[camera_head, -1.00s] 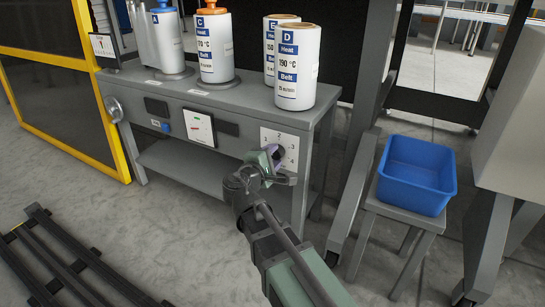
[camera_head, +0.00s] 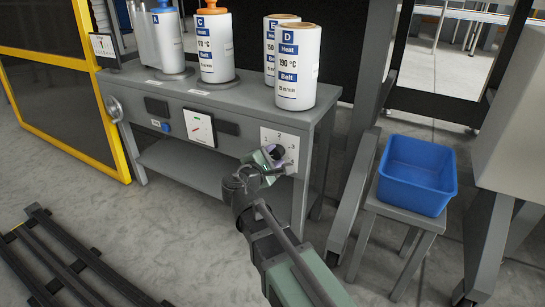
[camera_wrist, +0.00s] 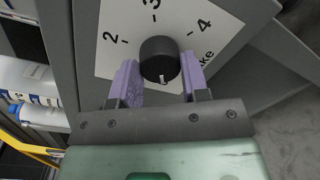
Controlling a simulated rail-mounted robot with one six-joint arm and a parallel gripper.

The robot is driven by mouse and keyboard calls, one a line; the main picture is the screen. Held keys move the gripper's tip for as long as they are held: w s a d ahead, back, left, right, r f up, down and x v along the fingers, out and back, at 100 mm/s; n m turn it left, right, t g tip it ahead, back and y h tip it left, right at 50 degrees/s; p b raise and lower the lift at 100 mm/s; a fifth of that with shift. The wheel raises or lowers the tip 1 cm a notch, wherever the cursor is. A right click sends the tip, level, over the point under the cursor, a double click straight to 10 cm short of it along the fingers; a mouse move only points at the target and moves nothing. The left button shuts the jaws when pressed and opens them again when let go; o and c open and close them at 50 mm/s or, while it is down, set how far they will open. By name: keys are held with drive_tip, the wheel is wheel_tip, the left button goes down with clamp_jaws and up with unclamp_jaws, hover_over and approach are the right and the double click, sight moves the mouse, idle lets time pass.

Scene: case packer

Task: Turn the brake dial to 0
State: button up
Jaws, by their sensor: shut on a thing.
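The brake dial is a round black knob (camera_wrist: 159,60) on a white plate (camera_head: 293,137) at the right end of the grey machine's front. In the wrist view the plate shows 2, 3 and 4 and part of a word ending in "ke". A small white mark shows on the knob's lower edge in that view, on the side away from the 3. My gripper (camera_wrist: 159,84) has its two purple fingers on either side of the knob, shut on it. In the head view my gripper (camera_head: 272,158) covers part of the plate and most of the dial.
Labelled rolls stand on the grey machine (camera_head: 237,98), with roll D (camera_head: 297,75) above the dial. A white gauge panel (camera_head: 200,127) is left of the dial. A blue bin (camera_head: 415,175) sits on a stool at right. Dark rails (camera_head: 62,257) lie on the floor at left.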

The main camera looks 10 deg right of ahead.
drive_tip(key=o, duration=0.9)
drive_tip(key=shift+s, duration=0.1)
drive_tip(key=v, duration=1)
drive_tip(key=shift+s+a, duration=0.25)
